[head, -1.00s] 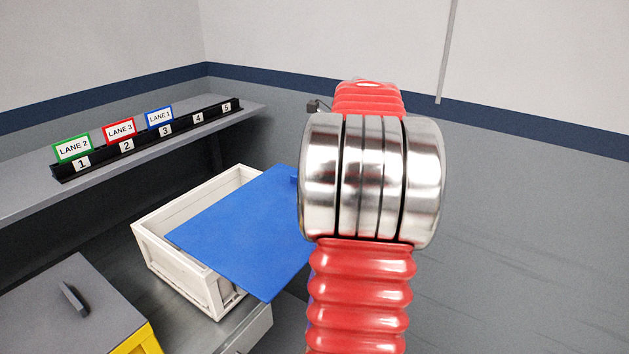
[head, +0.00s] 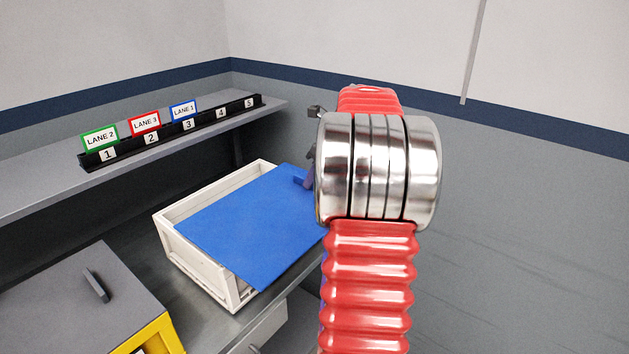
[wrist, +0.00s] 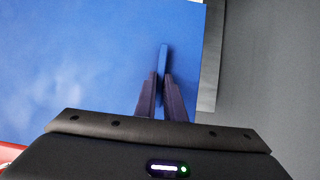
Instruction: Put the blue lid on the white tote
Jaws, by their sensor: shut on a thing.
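The blue lid (head: 245,225) is a flat panel with a small upright handle (wrist: 163,59). In the head view it hangs over the white tote (head: 190,272), covering much of its opening. The tote's left and back rims show past the lid, and the lid's near corner reaches over the tote's front right side. The lid looks slightly above the rim; contact is unclear. My gripper (wrist: 160,82) is shut on the lid's handle. In the head view only part of my gripper (head: 310,165) shows beside my arm, which hides the lid's right end.
The tote stands on a grey bench (head: 215,335). A yellow box with a grey handled top (head: 85,285) is at the front left. Behind, a shelf (head: 50,185) carries a numbered black rail (head: 165,138) with lane signs. The wall is at right.

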